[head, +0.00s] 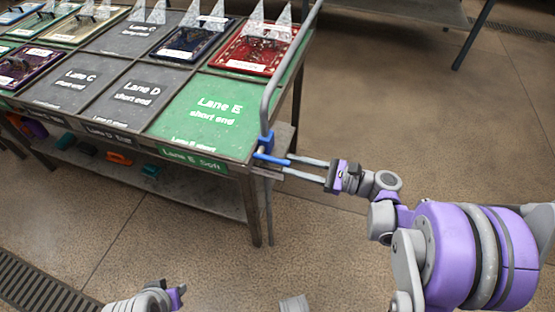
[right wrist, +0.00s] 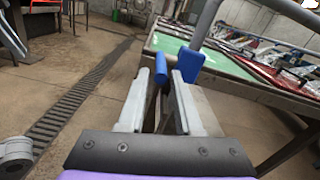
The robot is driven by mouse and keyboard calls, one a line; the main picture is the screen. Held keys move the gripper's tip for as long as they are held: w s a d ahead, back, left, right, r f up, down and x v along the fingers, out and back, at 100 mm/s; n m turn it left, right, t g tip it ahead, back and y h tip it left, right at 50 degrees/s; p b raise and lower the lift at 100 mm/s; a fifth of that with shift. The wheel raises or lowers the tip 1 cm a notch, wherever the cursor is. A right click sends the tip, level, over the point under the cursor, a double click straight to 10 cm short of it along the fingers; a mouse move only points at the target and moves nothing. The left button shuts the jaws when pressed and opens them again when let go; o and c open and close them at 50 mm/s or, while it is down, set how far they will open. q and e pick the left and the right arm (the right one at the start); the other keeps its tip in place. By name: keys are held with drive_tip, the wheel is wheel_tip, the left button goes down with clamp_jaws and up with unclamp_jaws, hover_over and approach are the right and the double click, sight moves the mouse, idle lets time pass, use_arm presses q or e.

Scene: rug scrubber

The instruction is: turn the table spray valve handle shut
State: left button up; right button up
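The spray valve is a blue block (head: 266,141) on a grey pipe at the table's right front corner. Its blue lever handle (head: 272,159) sticks out just below the block. My right gripper (head: 288,166) reaches in from the right with its two long fingers apart, their tips at the handle. In the right wrist view the handle (right wrist: 160,68) shows upright at the gap between the fingertips (right wrist: 162,78), and the valve block (right wrist: 187,67) is just right of it. I cannot tell whether the fingers touch the handle. Only part of my left gripper (head: 178,291) shows, low in the head view.
The table (head: 190,142) has several marked lanes, with the green Lane E (head: 215,105) nearest the valve. A red framed rug (head: 255,50) lies behind it. The grey pipe (head: 266,105) rises by the table's right edge. Open floor (head: 400,110) lies to the right.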

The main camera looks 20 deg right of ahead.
sight(262, 157)
drive_tip(key=x, duration=0.5)
drive_tip(key=shift+w, duration=0.1)
clamp_jaws()
idle(1.3)
